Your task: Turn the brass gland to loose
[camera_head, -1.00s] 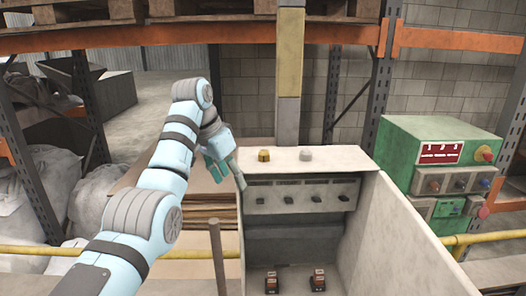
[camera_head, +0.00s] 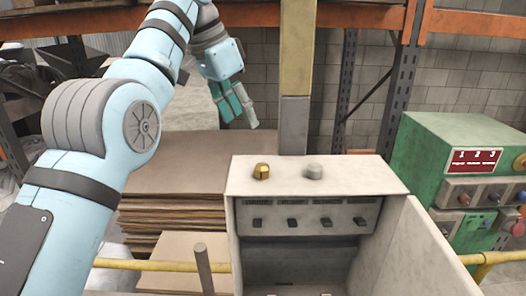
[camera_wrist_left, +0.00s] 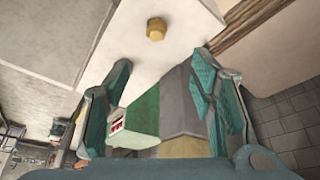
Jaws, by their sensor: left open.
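The brass gland (camera_head: 261,171) is a small gold-coloured hexagonal fitting on the top of a pale grey metal box (camera_head: 345,179). In the left wrist view the gland (camera_wrist_left: 156,28) lies beyond the fingertips, near the top of the picture. My left gripper (camera_head: 241,112) is above and slightly left of the gland in the head view, with its teal fingers pointing down. In the left wrist view the left gripper (camera_wrist_left: 162,82) has its fingers wide apart with nothing held between them. The gland is apart from the fingers. My right gripper is not seen.
A grey fitting (camera_head: 313,171) stands right of the gland on the box top. A yellow-and-grey post (camera_head: 295,80) rises behind the box. Stacked brown sheets (camera_head: 170,205) lie to the left, and a green control unit (camera_head: 425,150) stands to the right.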

